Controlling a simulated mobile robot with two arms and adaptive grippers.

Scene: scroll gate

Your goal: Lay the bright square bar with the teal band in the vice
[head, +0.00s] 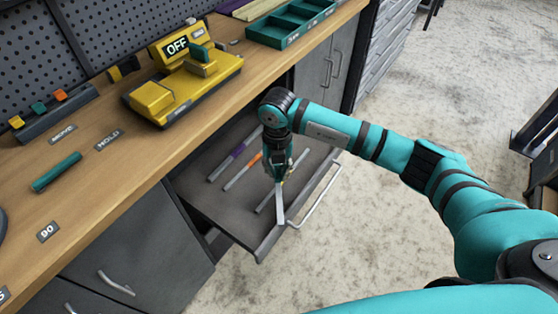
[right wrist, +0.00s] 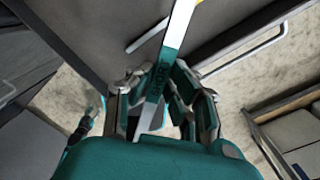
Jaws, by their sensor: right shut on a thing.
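My right gripper (head: 279,174) is over the open drawer, shut on a bright square bar (head: 280,205). The bar hangs steeply from the fingers, its lower end near the drawer's front edge. In the right wrist view the bar (right wrist: 178,28) runs up between the fingers (right wrist: 160,95). A yellow machine (head: 185,85) with blocks on top and a black OFF sign stands on the bench. It looks like the vice, but I cannot be sure. My left gripper is not in view.
The open drawer (head: 212,198) holds other bars, with purple (head: 238,150), orange (head: 256,157) and yellowish bands. A teal tray (head: 292,22) and a teal rod (head: 56,172) lie on the wooden bench (head: 120,190). The bench edge stands between drawer and machine.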

